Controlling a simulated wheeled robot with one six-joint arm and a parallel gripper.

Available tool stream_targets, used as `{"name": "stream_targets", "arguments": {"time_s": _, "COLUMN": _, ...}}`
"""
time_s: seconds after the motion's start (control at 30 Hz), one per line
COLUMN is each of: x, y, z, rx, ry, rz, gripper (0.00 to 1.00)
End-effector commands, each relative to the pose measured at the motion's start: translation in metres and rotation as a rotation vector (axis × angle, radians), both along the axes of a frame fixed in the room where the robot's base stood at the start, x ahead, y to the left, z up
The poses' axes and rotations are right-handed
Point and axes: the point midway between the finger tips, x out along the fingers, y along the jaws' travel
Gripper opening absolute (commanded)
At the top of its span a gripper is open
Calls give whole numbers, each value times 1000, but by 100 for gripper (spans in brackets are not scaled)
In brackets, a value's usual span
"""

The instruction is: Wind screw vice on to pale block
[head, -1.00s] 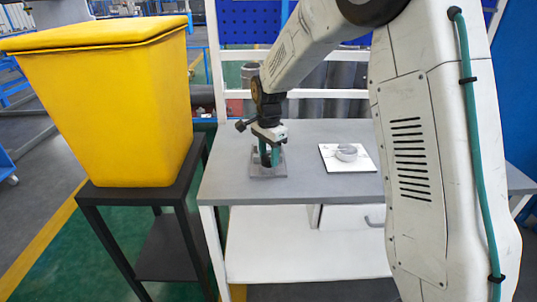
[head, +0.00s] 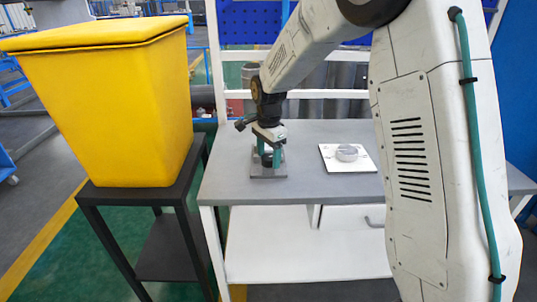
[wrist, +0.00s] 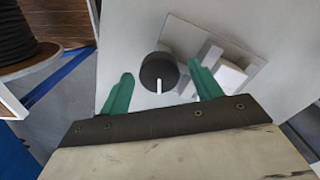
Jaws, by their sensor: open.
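The screw vice stands on the grey table; its flat grey base plate (head: 267,175) shows under my gripper (head: 268,157). In the wrist view the vice's round dark knob (wrist: 158,70), with a white mark on it, lies between my two green fingers (wrist: 161,75). The fingers are open, with a gap on each side of the knob. The pale block (wrist: 229,76) shows beyond the right finger, beside a grey upright part of the vice. That finger hides part of the vice, so I cannot tell whether the jaw touches the block.
A white plate with a round grey part (head: 347,153) lies to the right on the table (head: 225,180). A yellow bin (head: 115,110) on a black stand (head: 130,200) is at the left. The table is clear between the vice and the white plate.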

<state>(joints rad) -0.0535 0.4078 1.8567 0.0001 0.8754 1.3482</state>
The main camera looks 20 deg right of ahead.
Motion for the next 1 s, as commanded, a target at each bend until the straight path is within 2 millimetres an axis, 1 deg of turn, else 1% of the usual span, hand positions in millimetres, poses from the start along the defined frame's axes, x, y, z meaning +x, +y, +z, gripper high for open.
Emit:
{"name": "stream_targets", "arguments": {"time_s": 0.07, "x": 0, "y": 0, "z": 1, "rx": 0, "ry": 0, "rz": 0, "gripper": 64}}
{"name": "stream_targets", "arguments": {"time_s": 0.17, "x": 0, "y": 0, "z": 10, "rx": 0, "ry": -1, "rz": 0, "gripper": 64}}
{"name": "stream_targets", "arguments": {"time_s": 0.4, "x": 1, "y": 0, "z": 50, "rx": 0, "ry": -4, "rz": 0, "gripper": 64}}
{"name": "stream_targets", "arguments": {"time_s": 0.5, "x": 1, "y": 0, "z": 65, "rx": 0, "ry": -3, "rz": 0, "gripper": 64}}
{"name": "stream_targets", "arguments": {"time_s": 0.6, "x": 0, "y": 0, "z": 74, "rx": 1, "ry": -2, "rz": 0, "gripper": 64}}
{"name": "stream_targets", "arguments": {"time_s": 0.73, "x": 0, "y": 0, "z": 78, "rx": 0, "ry": 0, "rz": 0, "gripper": 64}}
{"name": "stream_targets", "arguments": {"time_s": 1.0, "x": 0, "y": 0, "z": 78, "rx": 0, "ry": 0, "rz": 0, "gripper": 64}}
